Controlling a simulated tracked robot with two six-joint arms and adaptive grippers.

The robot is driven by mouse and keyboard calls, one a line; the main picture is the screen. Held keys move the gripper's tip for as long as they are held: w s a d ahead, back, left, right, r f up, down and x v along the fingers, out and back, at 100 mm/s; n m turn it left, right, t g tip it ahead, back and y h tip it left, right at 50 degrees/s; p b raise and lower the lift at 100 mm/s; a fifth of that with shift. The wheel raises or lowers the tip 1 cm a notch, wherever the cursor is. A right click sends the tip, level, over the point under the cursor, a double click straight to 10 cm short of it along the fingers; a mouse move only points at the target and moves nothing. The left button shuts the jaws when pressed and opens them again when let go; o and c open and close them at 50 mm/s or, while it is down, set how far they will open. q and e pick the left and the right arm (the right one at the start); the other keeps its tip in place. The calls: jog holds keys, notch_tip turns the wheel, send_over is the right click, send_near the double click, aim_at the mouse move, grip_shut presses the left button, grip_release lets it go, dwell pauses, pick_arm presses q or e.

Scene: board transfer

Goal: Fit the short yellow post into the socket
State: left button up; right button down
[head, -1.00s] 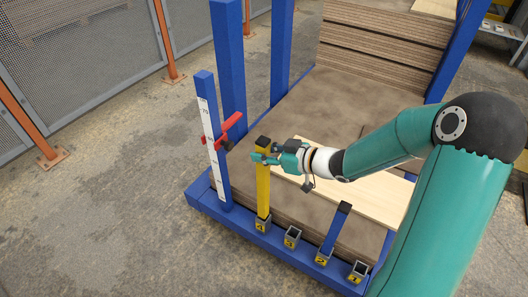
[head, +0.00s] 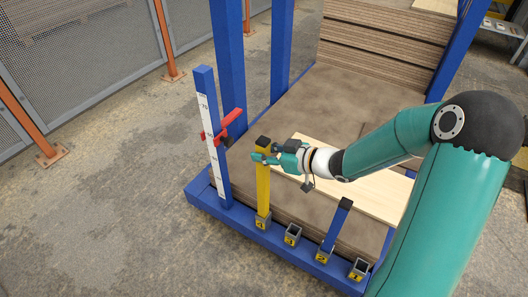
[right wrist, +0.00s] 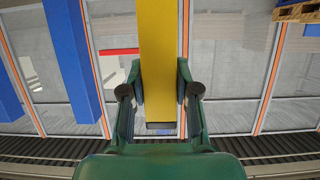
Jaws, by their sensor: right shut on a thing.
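The short yellow post (head: 263,190) stands upright at the socket marked 4 (head: 263,222), its lower end at the socket's mouth. Whether it sits fully inside, I cannot tell. Its top has a black cap. My right gripper (head: 264,158) is shut on the post near its top. In the right wrist view the yellow post (right wrist: 158,60) runs between the two fingers of my right gripper (right wrist: 160,95). My left gripper is not in view.
Sockets 3 (head: 292,234) and 1 (head: 359,268) are empty. A blue post (head: 336,228) stands in socket 2. A blue post with a scale (head: 211,130) and a red clamp (head: 224,127) stand left of the yellow post. Boards (head: 385,45) are stacked behind.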

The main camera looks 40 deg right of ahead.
aim_at(268, 175)
jog(key=shift+f+b, duration=3.55)
jog(key=shift+f, duration=0.95)
jog(key=c, duration=0.8)
grip_release()
jog(key=shift+o, duration=0.2)
jog(key=v, duration=0.7)
jog(key=shift+s, duration=0.25)
jog(key=shift+d, duration=0.1)
jog(key=shift+r, duration=0.15)
